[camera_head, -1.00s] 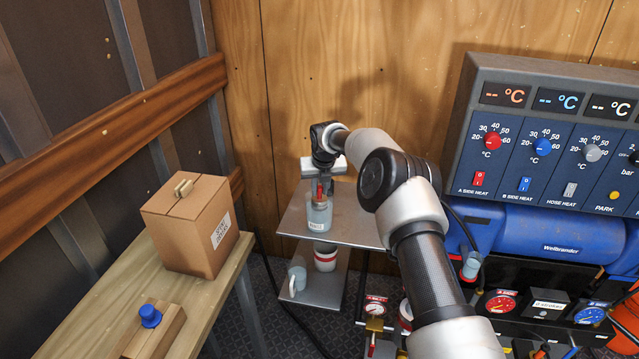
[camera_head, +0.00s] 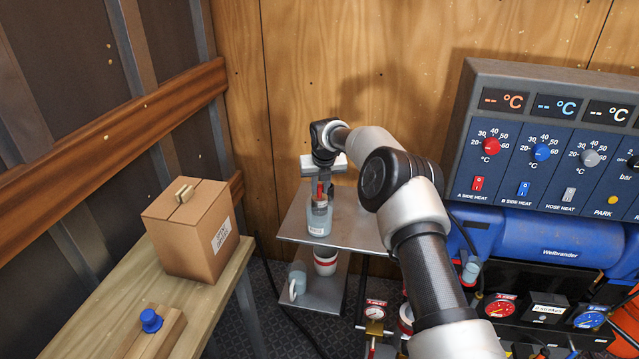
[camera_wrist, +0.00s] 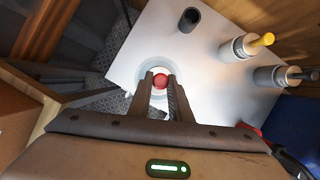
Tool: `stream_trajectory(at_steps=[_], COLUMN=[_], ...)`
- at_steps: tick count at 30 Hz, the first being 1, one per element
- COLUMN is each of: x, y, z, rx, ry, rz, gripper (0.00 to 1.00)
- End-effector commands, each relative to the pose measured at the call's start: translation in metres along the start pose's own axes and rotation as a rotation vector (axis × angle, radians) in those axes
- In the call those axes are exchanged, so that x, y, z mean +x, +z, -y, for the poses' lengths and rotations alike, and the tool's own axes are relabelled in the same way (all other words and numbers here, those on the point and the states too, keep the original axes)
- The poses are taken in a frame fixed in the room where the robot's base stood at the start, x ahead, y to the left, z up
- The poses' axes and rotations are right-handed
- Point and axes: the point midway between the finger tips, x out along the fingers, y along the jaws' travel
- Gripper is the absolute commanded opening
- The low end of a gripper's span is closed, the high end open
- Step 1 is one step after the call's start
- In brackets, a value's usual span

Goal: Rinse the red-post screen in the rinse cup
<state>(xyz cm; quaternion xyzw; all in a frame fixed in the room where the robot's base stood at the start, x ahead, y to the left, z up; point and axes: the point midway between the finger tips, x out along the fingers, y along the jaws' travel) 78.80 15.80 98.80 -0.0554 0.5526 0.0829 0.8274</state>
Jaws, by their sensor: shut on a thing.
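My gripper (camera_head: 323,184) points down over the rinse cup (camera_head: 319,224), a clear cup with pale liquid and a white label, on the metal shelf (camera_head: 350,232). It is shut on the red post (camera_head: 319,191) at the cup's mouth. In the wrist view my gripper (camera_wrist: 161,78) has its fingers on both sides of the round red post top (camera_wrist: 160,82). The rinse cup's pale rim (camera_wrist: 139,72) surrounds it. The screen below the post is hidden in the cup, so its depth cannot be told.
On the same shelf, the wrist view shows a dark cup (camera_wrist: 189,21), a yellow-topped container (camera_wrist: 238,48) and another container (camera_wrist: 272,76). A lower shelf holds a red-banded cup (camera_head: 325,262) and a mug (camera_head: 297,281). A cardboard box (camera_head: 190,235) stands left; a control panel (camera_head: 560,140) stands right.

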Motion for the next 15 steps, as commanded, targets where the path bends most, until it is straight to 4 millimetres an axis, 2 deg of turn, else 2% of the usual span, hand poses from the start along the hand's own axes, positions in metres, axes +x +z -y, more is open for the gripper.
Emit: stream_trajectory(at_steps=[8, 15], x=[0.002, 0.018], y=[-0.001, -0.008], z=[0.000, 0.000], rx=[0.000, 0.000], ry=[0.000, 0.000], rz=[0.000, 0.000], gripper=[0.00, 0.00])
